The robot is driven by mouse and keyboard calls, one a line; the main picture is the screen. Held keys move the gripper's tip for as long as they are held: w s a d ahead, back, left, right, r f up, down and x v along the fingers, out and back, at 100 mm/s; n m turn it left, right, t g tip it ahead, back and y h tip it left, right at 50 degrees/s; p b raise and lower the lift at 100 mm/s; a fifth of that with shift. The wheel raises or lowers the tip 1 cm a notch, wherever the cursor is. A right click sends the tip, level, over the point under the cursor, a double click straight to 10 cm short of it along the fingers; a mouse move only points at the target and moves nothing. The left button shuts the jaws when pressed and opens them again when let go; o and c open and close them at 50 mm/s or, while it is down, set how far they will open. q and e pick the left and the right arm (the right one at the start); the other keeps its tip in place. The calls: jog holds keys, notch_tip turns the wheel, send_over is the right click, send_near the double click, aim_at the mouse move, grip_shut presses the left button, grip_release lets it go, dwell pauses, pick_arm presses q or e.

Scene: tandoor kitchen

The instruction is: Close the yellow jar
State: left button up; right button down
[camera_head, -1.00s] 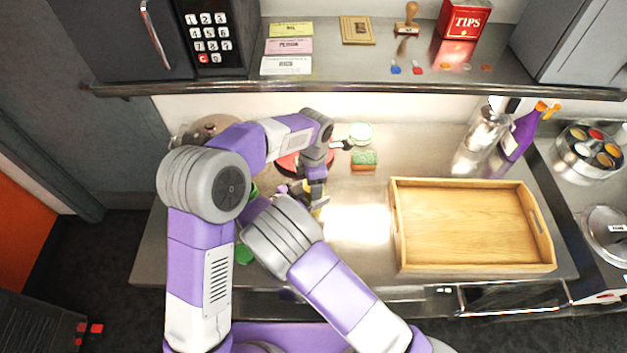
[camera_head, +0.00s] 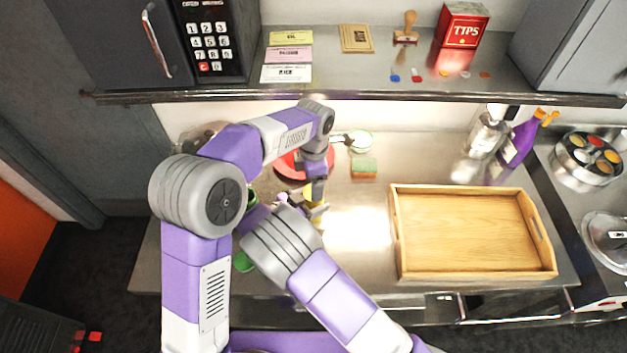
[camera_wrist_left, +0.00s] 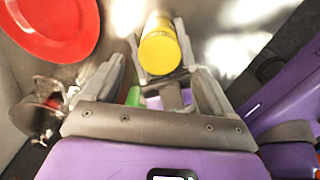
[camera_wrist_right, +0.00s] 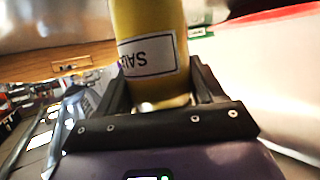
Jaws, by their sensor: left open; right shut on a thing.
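The yellow jar (camera_head: 313,194) is in the middle of the counter area, mostly hidden by my arms in the head view. My right gripper (camera_wrist_right: 155,90) is shut on it; the right wrist view shows its yellow side (camera_wrist_right: 148,25) with a white label whose lettering is upside down. My left gripper (camera_wrist_left: 158,72) is open and empty, with its fingers spread on either side of the jar (camera_wrist_left: 160,50) in the left wrist view. A bright yellow round end of the jar faces that camera. I cannot tell whether it is a lid or the contents.
A red plate (camera_head: 289,166) lies behind the grippers. A sponge (camera_head: 364,169) and a pale green round item (camera_head: 361,142) are to its right. A wooden tray (camera_head: 397,235) fills the right of the counter. The shelf (camera_head: 360,96) runs above. Bare counter lies left of the tray.

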aim_at(313, 204)
pick_arm(q)
jog(key=shift+c, duration=1.3)
jog(key=m, duration=0.6)
jog(key=shift+r, duration=0.35)
jog(key=m, duration=0.6)
jog(key=shift+r, duration=0.4)
jog(key=m, duration=0.3)
jog(key=r+m, duration=0.1)
jog(key=m, duration=0.1)
jog(key=shift+m, duration=0.4)
jog(key=m, duration=0.3)
jog(key=r+m, duration=0.1)
jog(key=m, duration=0.3)
jog(key=shift+r, duration=0.1)
jog(key=shift+f, duration=4.05)
